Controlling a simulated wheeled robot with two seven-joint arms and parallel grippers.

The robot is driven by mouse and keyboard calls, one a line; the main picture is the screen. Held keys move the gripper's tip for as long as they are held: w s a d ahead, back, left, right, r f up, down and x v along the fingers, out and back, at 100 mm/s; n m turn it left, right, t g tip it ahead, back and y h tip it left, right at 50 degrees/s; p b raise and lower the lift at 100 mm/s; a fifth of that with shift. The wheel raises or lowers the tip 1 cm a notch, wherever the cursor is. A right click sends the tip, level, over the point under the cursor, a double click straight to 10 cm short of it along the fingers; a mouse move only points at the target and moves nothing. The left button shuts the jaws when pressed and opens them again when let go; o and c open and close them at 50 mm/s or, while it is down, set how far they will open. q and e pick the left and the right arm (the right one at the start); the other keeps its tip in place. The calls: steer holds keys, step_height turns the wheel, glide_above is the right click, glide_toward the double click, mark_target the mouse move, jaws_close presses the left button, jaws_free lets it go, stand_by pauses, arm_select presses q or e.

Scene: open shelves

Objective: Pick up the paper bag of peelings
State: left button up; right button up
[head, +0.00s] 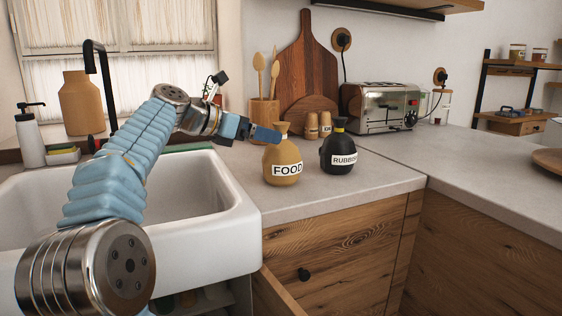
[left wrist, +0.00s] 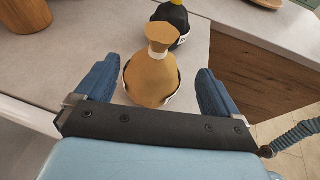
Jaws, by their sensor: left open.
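The paper bag of peelings (head: 282,160) is a tan, tied bag with a white "FOOD" label. It stands upright on the grey counter, right of the sink. My left gripper (head: 265,134) reaches in from the left at the height of the bag's neck. In the left wrist view, the tan bag (left wrist: 150,78) lies between the two blue fingers of my open left gripper (left wrist: 152,88). I cannot tell whether a finger touches it. A black bag labelled "RUBBISH" in part (head: 339,153) stands just to the right of the tan bag. My right gripper is not in view.
A white sink (head: 235,195) lies left of the bags. Behind them stand a wooden utensil pot (head: 264,112), small shakers (head: 312,126), cutting boards (head: 306,62) and a toaster (head: 381,107).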

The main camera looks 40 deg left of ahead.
mark_target(282, 153)
arm_select(q)
steer(key=x, duration=0.7)
steer(key=shift+w+a+f+p, duration=0.1)
steer(key=shift+w+f+p, duration=0.1)
steer(key=shift+p, duration=0.15)
steer(key=shift+c, duration=0.2)
